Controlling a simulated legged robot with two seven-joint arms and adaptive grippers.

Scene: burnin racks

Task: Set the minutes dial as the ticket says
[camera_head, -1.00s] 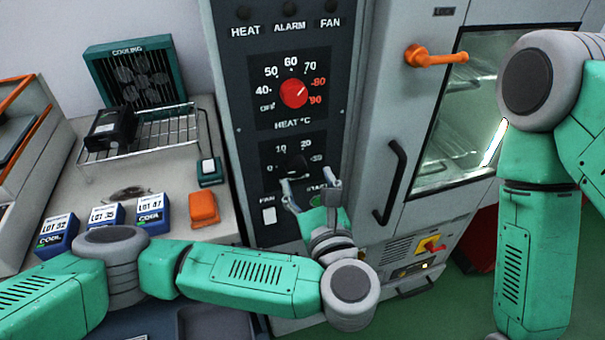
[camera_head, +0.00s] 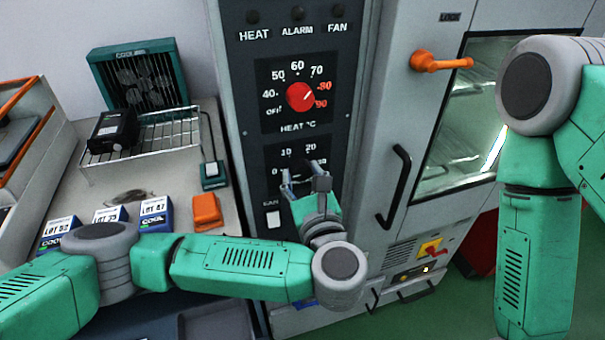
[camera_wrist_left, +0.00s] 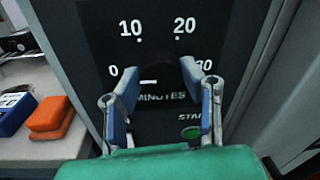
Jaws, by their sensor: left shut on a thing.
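The minutes dial (camera_wrist_left: 162,68) is a dark knob on the black panel, with marks 0, 10, 20 and 30 around it. It also shows in the head view (camera_head: 297,166), partly behind my fingers. My left gripper (camera_head: 301,178) is at the dial, one finger on each side, shut on it; its blue-padded fingers show in the wrist view (camera_wrist_left: 163,80). A short white mark shows at the dial's lower left in the wrist view, but I cannot tell the exact setting. I cannot make out a ticket. My right gripper is out of view.
The red heat dial (camera_head: 300,97) sits above. A green start button (camera_wrist_left: 191,132) and a white fan switch (camera_head: 273,219) are below. A black door handle (camera_head: 396,186) stands to the right. Labelled blue boxes (camera_head: 157,214) and an orange block (camera_head: 207,210) sit left on the bench.

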